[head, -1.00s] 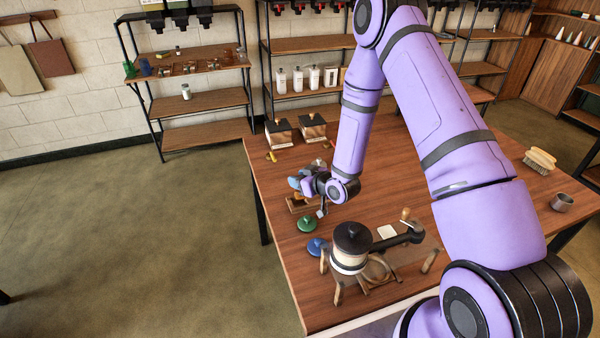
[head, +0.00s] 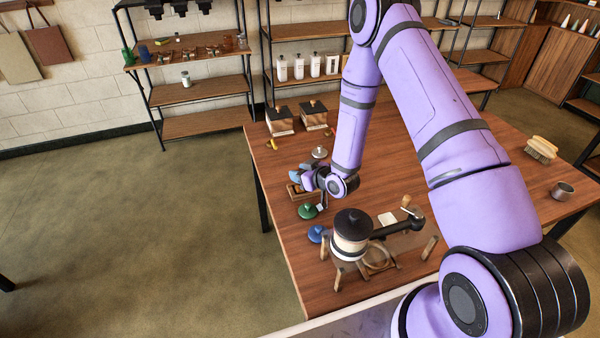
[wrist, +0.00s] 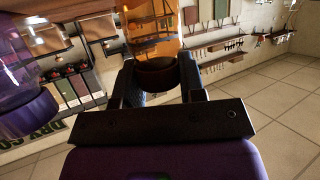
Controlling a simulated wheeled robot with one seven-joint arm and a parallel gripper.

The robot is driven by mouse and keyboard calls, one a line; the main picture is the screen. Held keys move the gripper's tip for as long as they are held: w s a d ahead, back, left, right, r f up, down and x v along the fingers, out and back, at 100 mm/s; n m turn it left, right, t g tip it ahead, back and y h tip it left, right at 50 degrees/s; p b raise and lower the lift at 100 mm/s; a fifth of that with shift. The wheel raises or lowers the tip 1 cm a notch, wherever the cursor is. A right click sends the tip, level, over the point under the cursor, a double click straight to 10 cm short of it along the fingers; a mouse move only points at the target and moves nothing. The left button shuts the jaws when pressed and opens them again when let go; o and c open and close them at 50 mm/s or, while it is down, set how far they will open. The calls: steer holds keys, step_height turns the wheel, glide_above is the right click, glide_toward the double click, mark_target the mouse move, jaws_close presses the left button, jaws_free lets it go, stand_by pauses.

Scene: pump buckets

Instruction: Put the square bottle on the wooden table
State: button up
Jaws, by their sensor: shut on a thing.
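In the wrist view an amber see-through bottle (wrist: 152,28) with a dark lower end is held between the two black fingers of my gripper (wrist: 160,82). Its outline is cut off by the top edge, so I cannot tell whether it is square. In the head view my gripper (head: 308,178) is low at the left part of the wooden table (head: 395,160), above or beside a small wooden tray (head: 294,192). The bottle is not clear in the head view, and I cannot tell whether it touches the table.
A green lidded thing (head: 307,211) and a blue one (head: 316,234) stand near my gripper. Two wooden boxes (head: 279,124) stand at the back left. A brush (head: 541,149) and metal cup (head: 563,190) are right. The table's middle is clear.

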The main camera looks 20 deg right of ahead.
steer(key=shift+f, duration=0.3)
steer(key=o, duration=1.1)
steer(key=v, duration=1.1)
steer(key=s+d+r+m+g+h, duration=0.1)
steer(key=d+r+g+h, duration=0.15)
steer(key=r, duration=0.95)
steer(key=s+d+r+m+g+h, duration=0.1)
steer(key=d+r+h, duration=0.15)
steer(key=r, duration=1.05)
steer(key=s+r+m+g, duration=0.1)
steer(key=s+r, duration=0.4)
steer(key=s, duration=0.3)
steer(key=s+a+r+m+g, duration=0.1)
steer(key=s+r, duration=0.4)
steer(key=s, duration=0.4)
steer(key=s+a+r+m+g+h, duration=0.1)
steer(key=s+r, duration=0.4)
steer(key=s, duration=0.3)
steer(key=shift+s+a+r, duration=0.25)
steer(key=shift+s+r, duration=0.1)
steer(key=shift+s, duration=0.05)
